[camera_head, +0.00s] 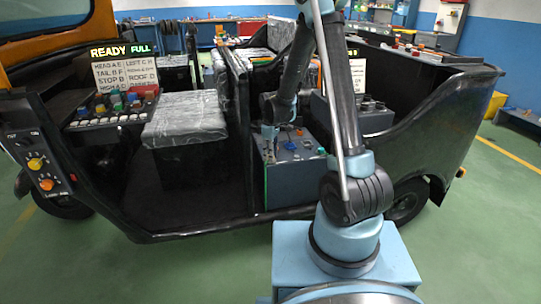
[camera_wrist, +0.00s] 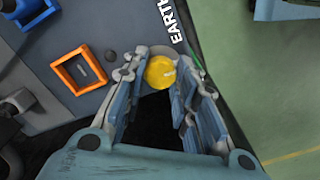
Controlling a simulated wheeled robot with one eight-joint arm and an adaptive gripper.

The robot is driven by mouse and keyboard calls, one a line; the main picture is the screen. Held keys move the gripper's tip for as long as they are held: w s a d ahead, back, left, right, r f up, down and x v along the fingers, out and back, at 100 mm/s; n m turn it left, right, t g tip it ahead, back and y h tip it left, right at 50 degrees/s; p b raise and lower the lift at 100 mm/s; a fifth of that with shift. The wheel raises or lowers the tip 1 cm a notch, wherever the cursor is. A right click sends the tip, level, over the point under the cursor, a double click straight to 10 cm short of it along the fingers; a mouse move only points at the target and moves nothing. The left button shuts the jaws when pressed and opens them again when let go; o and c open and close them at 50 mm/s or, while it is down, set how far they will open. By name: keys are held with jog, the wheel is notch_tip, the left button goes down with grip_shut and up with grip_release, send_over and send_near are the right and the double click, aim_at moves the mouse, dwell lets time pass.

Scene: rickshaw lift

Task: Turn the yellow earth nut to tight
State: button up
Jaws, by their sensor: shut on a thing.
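The yellow earth nut (camera_wrist: 160,72) shows in the wrist view as a round yellow knob on a grey panel (camera_wrist: 85,38), beside the white "EARTH" lettering (camera_wrist: 174,25). My gripper (camera_wrist: 161,82) has one finger on each side of the nut and is shut on it. In the head view my gripper (camera_head: 269,133) reaches down onto the top of the grey box (camera_head: 282,185) in the vehicle. The nut itself is hidden there. I cannot tell how tight the nut is.
An orange square frame (camera_wrist: 78,70) and a blue part (camera_wrist: 30,12) sit on the panel left of the nut. A green wire (camera_wrist: 195,58) runs close by the right finger. A wrapped seat (camera_head: 187,118) stands left of the box. Green floor (camera_head: 500,215) is open at right.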

jog(key=m, duration=0.4)
jog(key=shift+w+m, duration=0.1)
jog(key=shift+m, duration=0.2)
jog(key=m, duration=0.4)
jog(key=shift+m, duration=0.3)
jog(key=m, duration=0.4)
jog(key=shift+m, duration=2)
jog(key=o, duration=1.1)
notch_tip(320, 180, up, 12)
jog(key=shift+f, duration=0.1)
